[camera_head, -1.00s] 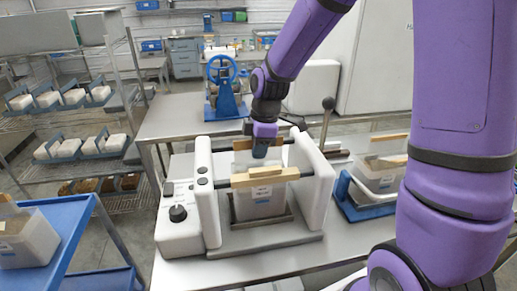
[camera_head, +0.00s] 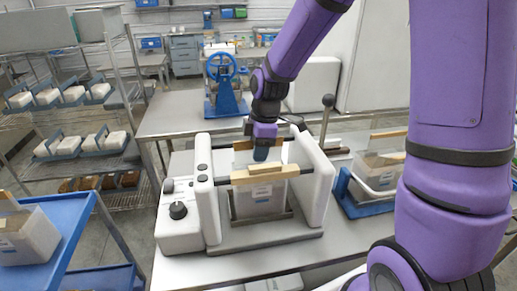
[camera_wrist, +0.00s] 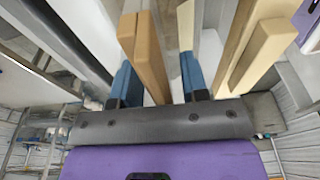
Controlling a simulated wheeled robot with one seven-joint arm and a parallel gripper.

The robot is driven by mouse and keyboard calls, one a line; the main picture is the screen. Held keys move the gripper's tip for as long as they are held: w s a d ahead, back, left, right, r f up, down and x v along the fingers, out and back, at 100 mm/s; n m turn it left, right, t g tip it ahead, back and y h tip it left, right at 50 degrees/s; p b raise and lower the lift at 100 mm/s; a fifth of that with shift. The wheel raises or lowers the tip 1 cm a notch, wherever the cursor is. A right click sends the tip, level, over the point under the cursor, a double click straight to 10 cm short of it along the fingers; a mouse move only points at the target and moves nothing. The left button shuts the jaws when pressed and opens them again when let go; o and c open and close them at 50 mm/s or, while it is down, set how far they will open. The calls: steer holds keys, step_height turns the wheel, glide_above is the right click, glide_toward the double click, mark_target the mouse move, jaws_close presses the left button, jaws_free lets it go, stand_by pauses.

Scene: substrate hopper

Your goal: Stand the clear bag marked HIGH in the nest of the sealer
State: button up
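The sealer (camera_head: 205,190) stands on the steel table with white side walls and a tan wooden bar (camera_head: 238,176) across its front. A clear bag (camera_head: 258,203) with pale contents stands upright between those walls, behind and below the bar. Its label is too small to read. My gripper (camera_head: 261,153) points down above the bag, between the side walls and behind the front bar. In the wrist view the blue fingers of my gripper (camera_wrist: 158,85) are apart. A tan wooden strip (camera_wrist: 148,50) lies beside the left finger, and I see nothing clamped.
A similar bag (camera_head: 378,172) sits in a blue-based tray (camera_head: 365,208) to the right of the sealer. Another bag (camera_head: 28,238) stands on a blue cart (camera_head: 75,232) at the left. The sealer's upright lever (camera_head: 326,120) rises close to my arm. A blue hand-wheel press (camera_head: 224,85) stands behind.

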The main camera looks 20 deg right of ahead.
steer(key=r, duration=0.3)
steer(key=d+r, duration=0.1)
steer(key=r, duration=0.6)
steer(key=shift+s+d+r, duration=0.15)
steer(key=shift+d+r, duration=0.15)
steer(key=shift+s+r, duration=0.25)
steer(key=s+d+r+m+t, duration=0.1)
steer(key=s+r+m, duration=0.2)
steer(key=s+m, duration=0.2)
steer(key=s+d+r+m+t+h, duration=0.1)
steer(key=s+m, duration=0.4)
steer(key=s, duration=0.5)
steer(key=s+d+r+m+t, duration=0.3)
steer(key=s+r+m, duration=0.2)
steer(key=s, duration=0.2)
steer(key=shift+s+d+r+m+h, duration=0.15)
steer(key=shift+s+r+m+h, duration=0.05)
steer(key=shift+m+h, duration=0.2)
stand_by(0.5)
